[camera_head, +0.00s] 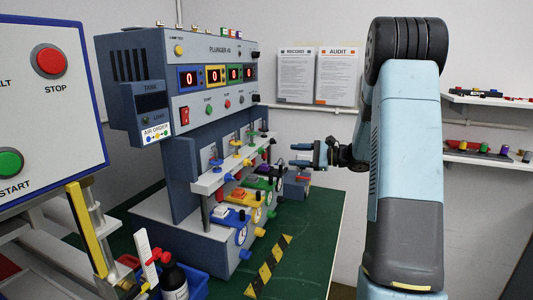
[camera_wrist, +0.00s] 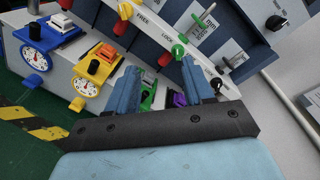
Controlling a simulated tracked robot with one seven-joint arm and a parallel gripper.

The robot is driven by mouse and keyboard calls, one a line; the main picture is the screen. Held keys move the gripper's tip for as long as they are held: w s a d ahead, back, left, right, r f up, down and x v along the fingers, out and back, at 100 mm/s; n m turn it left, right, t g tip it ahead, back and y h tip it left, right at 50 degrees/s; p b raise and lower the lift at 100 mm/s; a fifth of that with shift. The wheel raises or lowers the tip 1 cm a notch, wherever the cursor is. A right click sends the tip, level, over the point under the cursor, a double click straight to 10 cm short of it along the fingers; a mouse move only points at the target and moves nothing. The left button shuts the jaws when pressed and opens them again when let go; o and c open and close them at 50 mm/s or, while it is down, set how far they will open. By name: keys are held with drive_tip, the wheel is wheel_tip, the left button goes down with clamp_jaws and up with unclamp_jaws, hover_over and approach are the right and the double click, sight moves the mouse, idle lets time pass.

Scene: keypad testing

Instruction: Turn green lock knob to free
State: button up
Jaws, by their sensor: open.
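The green lock knob (camera_wrist: 178,51) shows in the wrist view on the pale strip of the machine, close to a "LOCK" label; a "FREE" label is further up-left. A red knob (camera_wrist: 165,60) is just beside it. My gripper (camera_wrist: 160,68) is open and empty, its two blue fingers pointing toward this strip. The green knob appears just beyond the fingertips, nearer the right one; contact cannot be told. In the head view my gripper (camera_head: 300,155) reaches in from the right toward the machine's row of knobs. The green knob is too small there to tell its setting.
The machine (camera_head: 215,90) has coloured counters. Below the strip stand yellow (camera_wrist: 98,66), blue (camera_wrist: 45,38), green (camera_wrist: 148,97) and purple (camera_wrist: 180,99) units. A dark bottle (camera_head: 173,281) and blue bin stand front left. Green tabletop (camera_head: 310,225) is clear at right.

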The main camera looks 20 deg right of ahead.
sight(265, 151)
drive_tip(key=shift+m+t, duration=0.7)
drive_tip(key=shift+t, duration=0.1)
drive_tip(key=w+a, duration=0.2)
drive_tip(key=w, duration=0.1)
drive_tip(key=w+a+f, duration=0.1)
drive_tip(key=w+a, duration=0.5)
drive_tip(key=w, duration=0.1)
drive_tip(key=shift+w+f, duration=0.1)
drive_tip(key=shift+f, duration=0.15)
drive_tip(key=shift+c, duration=0.5)
drive_tip(key=shift+a, duration=0.1)
clamp_jaws()
